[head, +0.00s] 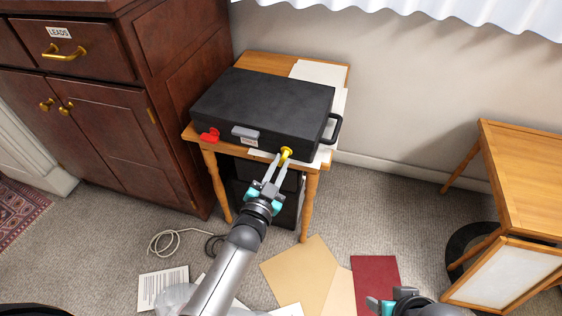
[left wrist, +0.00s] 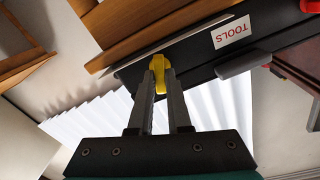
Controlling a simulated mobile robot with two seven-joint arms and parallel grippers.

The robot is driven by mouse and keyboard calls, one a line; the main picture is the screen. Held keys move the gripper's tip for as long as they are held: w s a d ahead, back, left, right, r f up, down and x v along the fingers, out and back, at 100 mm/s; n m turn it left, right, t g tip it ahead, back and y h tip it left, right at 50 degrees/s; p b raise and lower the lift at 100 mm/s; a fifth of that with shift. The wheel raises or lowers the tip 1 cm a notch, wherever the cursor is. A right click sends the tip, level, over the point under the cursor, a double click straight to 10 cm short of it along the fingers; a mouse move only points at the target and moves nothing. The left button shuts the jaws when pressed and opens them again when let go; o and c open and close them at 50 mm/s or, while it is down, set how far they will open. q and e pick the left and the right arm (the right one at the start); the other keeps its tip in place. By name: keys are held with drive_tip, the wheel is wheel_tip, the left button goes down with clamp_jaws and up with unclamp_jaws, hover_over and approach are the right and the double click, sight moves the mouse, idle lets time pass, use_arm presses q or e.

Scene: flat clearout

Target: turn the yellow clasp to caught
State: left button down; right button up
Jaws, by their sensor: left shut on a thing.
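The yellow clasp (head: 286,153) is on the front face of the black case (head: 262,102), toward its right end. It also shows in the left wrist view (left wrist: 152,64). My left gripper (head: 280,161) is shut on the yellow clasp, with one finger on each side of it. The fingers hide part of the clasp, and I cannot tell its exact turn. A red clasp (head: 210,135) is at the left end of the case front.
The case lies on a small wooden table (head: 252,62) with papers. A dark cabinet (head: 190,100) stands close on the left. Folders (head: 300,275), a red folder (head: 375,275) and a cable (head: 168,240) lie on the floor. Another wooden table (head: 525,165) stands right.

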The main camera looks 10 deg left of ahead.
use_arm(q)
drive_tip(key=shift+m, duration=0.3)
drive_tip(key=shift+m, duration=2.2)
drive_tip(key=shift+f+m, duration=0.1)
drive_tip(key=shift+m, duration=0.8)
drive_tip(key=shift+m+b, duration=0.3)
drive_tip(key=shift+m, duration=1.1)
drive_tip(key=m+b, duration=0.1)
drive_tip(key=m, duration=0.3)
drive_tip(key=c, duration=0.7)
unclamp_jaws()
